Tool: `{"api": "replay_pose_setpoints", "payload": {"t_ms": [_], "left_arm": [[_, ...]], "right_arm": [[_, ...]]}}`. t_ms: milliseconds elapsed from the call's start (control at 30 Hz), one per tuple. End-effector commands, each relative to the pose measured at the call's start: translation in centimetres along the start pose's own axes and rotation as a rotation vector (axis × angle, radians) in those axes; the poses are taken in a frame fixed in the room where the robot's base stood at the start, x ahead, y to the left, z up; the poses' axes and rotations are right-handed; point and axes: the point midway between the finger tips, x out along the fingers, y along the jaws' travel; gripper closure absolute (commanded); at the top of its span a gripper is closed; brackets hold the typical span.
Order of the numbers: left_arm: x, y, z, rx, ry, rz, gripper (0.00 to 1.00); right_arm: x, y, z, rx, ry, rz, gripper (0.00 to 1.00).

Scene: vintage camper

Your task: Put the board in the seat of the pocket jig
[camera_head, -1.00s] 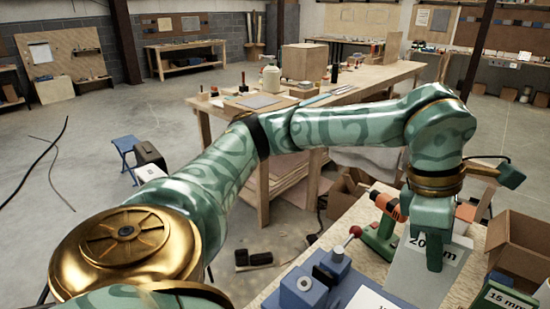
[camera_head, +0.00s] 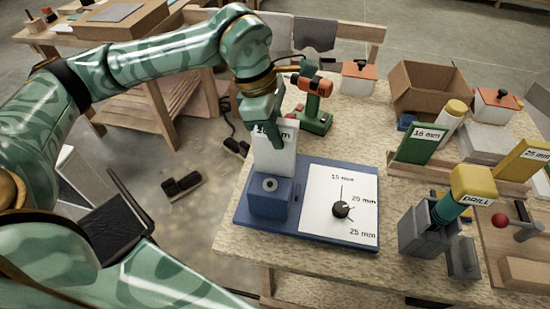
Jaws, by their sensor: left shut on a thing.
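My left gripper (camera_head: 264,110) is shut on the upper end of a pale grey board (camera_head: 275,158). The board is upright, and its dark mm label is partly covered by the fingers. The board's lower end meets the block's top edge in the picture. I cannot tell whether it is in the seat or behind the block. A white plate (camera_head: 352,185) on the base reads 15, 20 and 25 mm, with a black knob (camera_head: 342,209). My right gripper is not in view.
An orange and green drill (camera_head: 314,98) stands close behind the board. To the right are a green 15 mm block (camera_head: 420,143), a yellow DRILL-marked piece (camera_head: 473,181) on a grey stand, and an open cardboard box (camera_head: 430,88). Bare bench lies in front of the jig.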

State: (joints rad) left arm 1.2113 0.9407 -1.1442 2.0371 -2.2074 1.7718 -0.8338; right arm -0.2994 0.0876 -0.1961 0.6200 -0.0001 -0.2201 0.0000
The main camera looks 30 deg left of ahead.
Motion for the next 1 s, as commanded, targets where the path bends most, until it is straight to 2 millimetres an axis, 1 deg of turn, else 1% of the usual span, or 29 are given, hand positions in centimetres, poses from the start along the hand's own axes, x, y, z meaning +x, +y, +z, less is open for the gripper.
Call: {"api": "replay_pose_setpoints", "payload": {"t_ms": [33,100,367,500,533,900,933,967,1000], "left_arm": [[1.3,-0.1,-0.4,-0.001,0.0,-0.004,1.0],[2.6,0.0,-0.8,0.0,0.0,-0.002,1.0],[4.8,0.0,-1.4,0.0,0.0,0.0,1.0],[7.0,0.0,-2.1,-0.001,0.0,-0.002,1.0],[7.3,0.0,-2.2,0.0,-0.001,0.0,1.0],[7.8,0.1,-2.4,0.0,-0.001,0.002,1.0],[7.8,0.0,-2.4,0.0,-0.001,0.001,0.79],[7.8,0.0,-2.4,0.0,-0.001,0.001,0.71],[7.8,0.0,-2.4,0.0,-0.001,0.001,0.6]], "right_arm": [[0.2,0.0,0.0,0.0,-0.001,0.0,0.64],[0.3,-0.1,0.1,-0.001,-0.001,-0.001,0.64],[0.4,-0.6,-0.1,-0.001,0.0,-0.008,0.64],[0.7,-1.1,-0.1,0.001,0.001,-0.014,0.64],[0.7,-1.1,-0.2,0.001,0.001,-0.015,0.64],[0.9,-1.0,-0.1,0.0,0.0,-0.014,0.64],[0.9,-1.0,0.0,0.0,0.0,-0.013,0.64],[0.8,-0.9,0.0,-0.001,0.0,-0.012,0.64],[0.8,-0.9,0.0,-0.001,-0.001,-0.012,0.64]]}}
